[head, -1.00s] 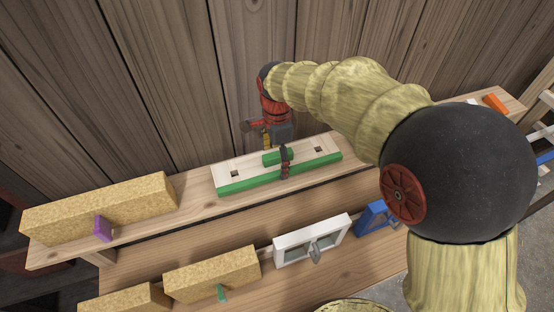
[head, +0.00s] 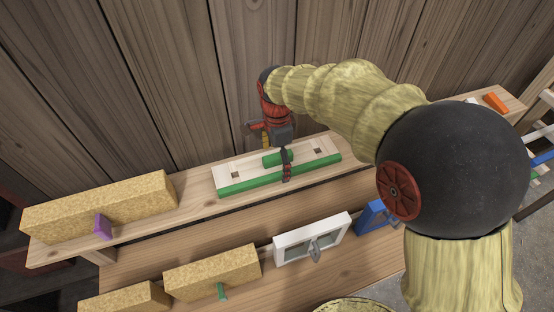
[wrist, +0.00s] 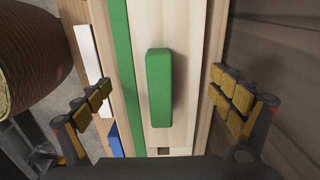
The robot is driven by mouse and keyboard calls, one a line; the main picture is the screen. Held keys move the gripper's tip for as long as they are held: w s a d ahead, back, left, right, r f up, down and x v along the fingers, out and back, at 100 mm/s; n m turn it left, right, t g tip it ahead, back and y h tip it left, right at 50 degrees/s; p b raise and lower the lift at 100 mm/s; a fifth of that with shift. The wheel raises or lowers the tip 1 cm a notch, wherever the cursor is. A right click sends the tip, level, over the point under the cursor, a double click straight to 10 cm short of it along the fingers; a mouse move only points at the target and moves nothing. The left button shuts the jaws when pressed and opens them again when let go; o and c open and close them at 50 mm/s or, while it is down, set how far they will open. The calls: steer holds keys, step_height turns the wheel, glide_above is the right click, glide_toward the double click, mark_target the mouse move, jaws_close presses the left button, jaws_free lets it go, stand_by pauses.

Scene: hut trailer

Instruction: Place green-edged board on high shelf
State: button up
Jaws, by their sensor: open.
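The green-edged board (head: 318,156) lies flat on the upper shelf in the head view, its green edge toward the front. It has a raised green handle block (head: 271,159) and two small square holes. My gripper (head: 280,165) is above the board at the handle, pointing down. In the wrist view the green handle (wrist: 159,88) stands between the two spread, yellow-padded fingers of my gripper (wrist: 160,100). The fingers are apart from the handle on both sides. The board's green edge (wrist: 122,60) shows left of the handle.
The upper shelf (head: 195,205) also carries a cork block with a purple handle (head: 103,228) at left and an orange piece (head: 494,101) at right. Below are cork blocks (head: 210,270), a white frame (head: 290,250) and a blue frame (head: 371,217). A plank wall (head: 170,80) stands close behind.

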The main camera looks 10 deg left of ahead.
mark_target(279, 156)
step_height(279, 156, up, 12)
steer(key=shift+r, duration=0.1)
steer(key=s+d+r+n+t, duration=0.1)
steer(key=s+d+r+n, duration=0.25)
steer(key=d, duration=0.35)
steer(key=s+d+r+n+t, duration=0.2)
steer(key=s+d, duration=0.3)
steer(key=d, duration=0.3)
steer(key=s+d+f+n+t, duration=0.2)
steer(key=s+d+n, duration=0.5)
steer(key=s, duration=0.5)
steer(key=shift+s+d+f+t, duration=0.3)
steer(key=shift+d+f, duration=0.5)
steer(key=shift+d, duration=0.4)
